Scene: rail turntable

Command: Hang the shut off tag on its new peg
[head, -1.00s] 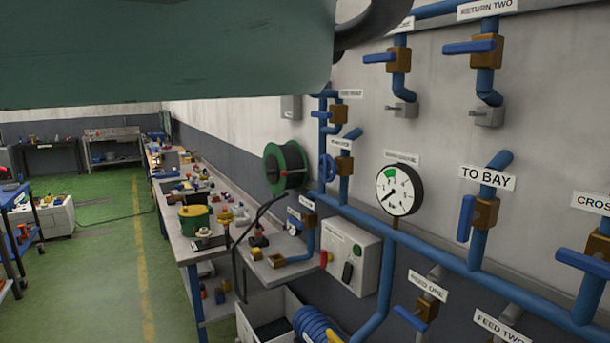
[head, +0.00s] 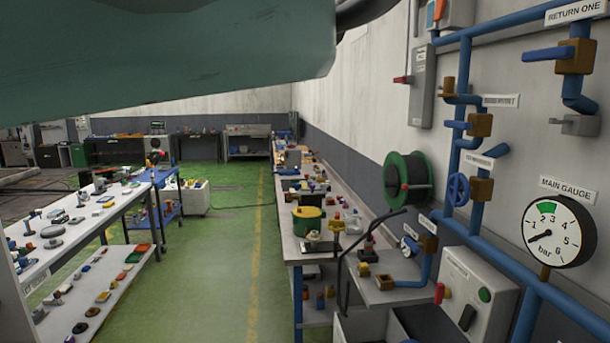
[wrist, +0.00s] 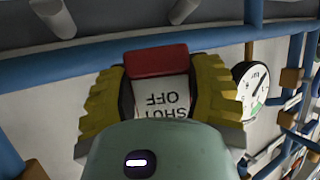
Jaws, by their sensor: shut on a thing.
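My gripper (wrist: 160,88) shows in the wrist view, its yellow fingers closed on both sides of the shut off tag (wrist: 162,103). The tag has a red end and a white face with "SHUT OFF" upside down in this view. Its lower part is hidden behind my gripper's body. Neither gripper nor tag shows in the head view. A grey block with a short stub (head: 575,125) sits on the wall under the RETURN ONE valve. I cannot tell whether it is the new peg.
Blue pipes with valves and the main gauge (head: 559,231) cover the right wall. The gauge also shows in the wrist view (wrist: 252,88). A hose reel (head: 407,183) and a long cluttered bench (head: 289,246) stand left of them. The green floor (head: 205,270) is clear between benches.

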